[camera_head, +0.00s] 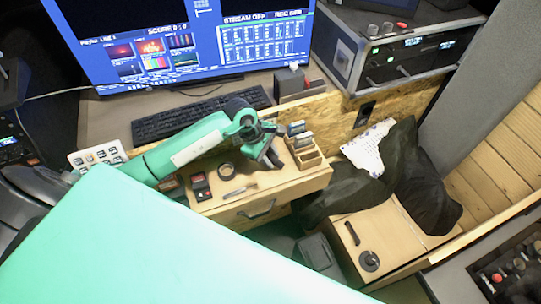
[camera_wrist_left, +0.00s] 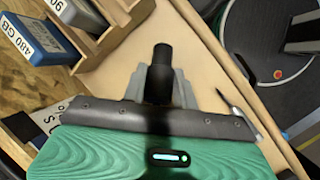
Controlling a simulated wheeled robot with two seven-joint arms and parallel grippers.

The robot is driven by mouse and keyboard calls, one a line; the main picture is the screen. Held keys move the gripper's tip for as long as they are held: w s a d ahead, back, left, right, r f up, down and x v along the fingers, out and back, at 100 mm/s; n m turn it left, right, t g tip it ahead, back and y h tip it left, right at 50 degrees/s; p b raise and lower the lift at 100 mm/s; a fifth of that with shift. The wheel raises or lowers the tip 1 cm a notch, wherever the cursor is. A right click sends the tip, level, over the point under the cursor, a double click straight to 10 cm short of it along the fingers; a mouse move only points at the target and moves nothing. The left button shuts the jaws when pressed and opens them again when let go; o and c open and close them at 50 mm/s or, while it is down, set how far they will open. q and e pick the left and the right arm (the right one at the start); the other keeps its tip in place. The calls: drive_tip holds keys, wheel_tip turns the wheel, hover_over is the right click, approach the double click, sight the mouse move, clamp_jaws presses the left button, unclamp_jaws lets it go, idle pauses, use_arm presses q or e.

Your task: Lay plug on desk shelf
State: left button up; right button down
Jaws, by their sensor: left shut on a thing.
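My left gripper (camera_head: 268,158) is over the wooden desk shelf (camera_head: 270,194), near the wooden holder. In the left wrist view, the grey fingers of the left gripper (camera_wrist_left: 162,88) are shut around a short black cylinder, which appears to be the plug (camera_wrist_left: 162,58). The pale shelf top (camera_wrist_left: 205,60) lies beneath it. I cannot tell whether the plug touches the shelf. In the head view the plug cannot be made out at the fingertips. My right gripper is not in view.
A wooden holder (camera_head: 309,159) with drives stands right of the gripper. A keyboard (camera_head: 190,117) lies behind.

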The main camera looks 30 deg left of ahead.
use_arm(q)
drive_tip(key=shift+f, duration=0.35)
drive_tip(key=shift+f+b, duration=0.2)
drive_tip(key=shift+b, duration=0.1)
drive_tip(key=o, duration=1.1)
drive_tip(key=shift+r, duration=0.1)
